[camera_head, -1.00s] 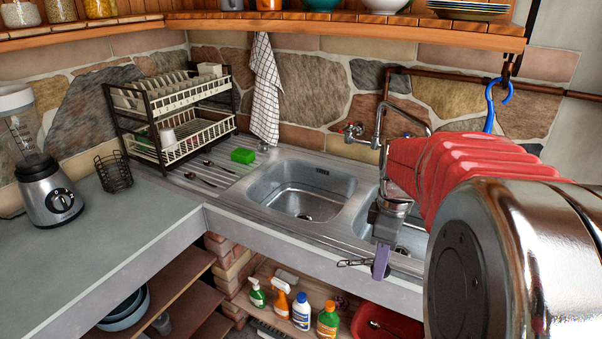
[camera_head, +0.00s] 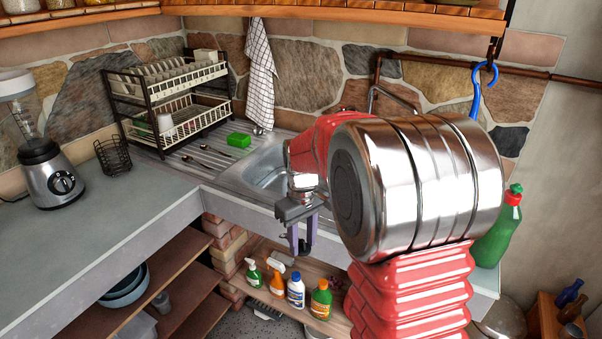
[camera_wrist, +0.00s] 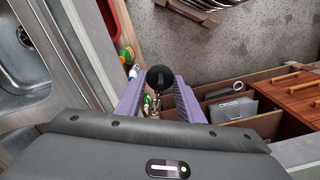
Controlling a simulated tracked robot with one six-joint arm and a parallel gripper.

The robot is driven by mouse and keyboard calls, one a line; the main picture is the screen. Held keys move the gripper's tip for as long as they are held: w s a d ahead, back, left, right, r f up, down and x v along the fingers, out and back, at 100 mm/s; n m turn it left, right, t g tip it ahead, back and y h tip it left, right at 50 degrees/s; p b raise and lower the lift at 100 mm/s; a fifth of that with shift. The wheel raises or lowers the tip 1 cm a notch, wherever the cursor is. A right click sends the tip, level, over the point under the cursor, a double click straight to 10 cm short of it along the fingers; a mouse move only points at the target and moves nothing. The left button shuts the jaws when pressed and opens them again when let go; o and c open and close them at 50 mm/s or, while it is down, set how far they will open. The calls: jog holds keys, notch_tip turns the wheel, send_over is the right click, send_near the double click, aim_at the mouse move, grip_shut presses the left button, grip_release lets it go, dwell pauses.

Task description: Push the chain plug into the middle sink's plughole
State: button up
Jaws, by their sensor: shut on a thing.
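My gripper (camera_head: 303,236) is in front of the sink counter's front edge, above the lower shelf. Its purple fingers are shut on the black chain plug (camera_head: 303,247), whose round black face (camera_wrist: 160,77) sits between the fingertips in the wrist view. A short bit of metal, perhaps chain, hangs by the plug in the wrist view. A steel sink basin (camera_head: 236,178) shows left of my arm in the head view; my arm hides the basins further right. In the wrist view, a steel basin (camera_wrist: 30,88) lies at the left. I cannot tell which basin is the middle one.
A dish rack (camera_head: 165,100) and a green sponge (camera_head: 239,140) stand on the drainer. Several cleaning bottles (camera_head: 296,291) stand on the shelf below. A green bottle (camera_head: 497,232) stands at the right. A blender (camera_head: 48,175) is on the left worktop.

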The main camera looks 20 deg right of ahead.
jog(key=w+a+f+m, duration=0.2)
jog(key=w+a+f, duration=0.2)
jog(key=a, duration=0.5)
jog(key=shift+w+a+f+m, duration=0.3)
jog(key=shift+w+a+f, duration=0.1)
jog(key=shift+w, duration=0.3)
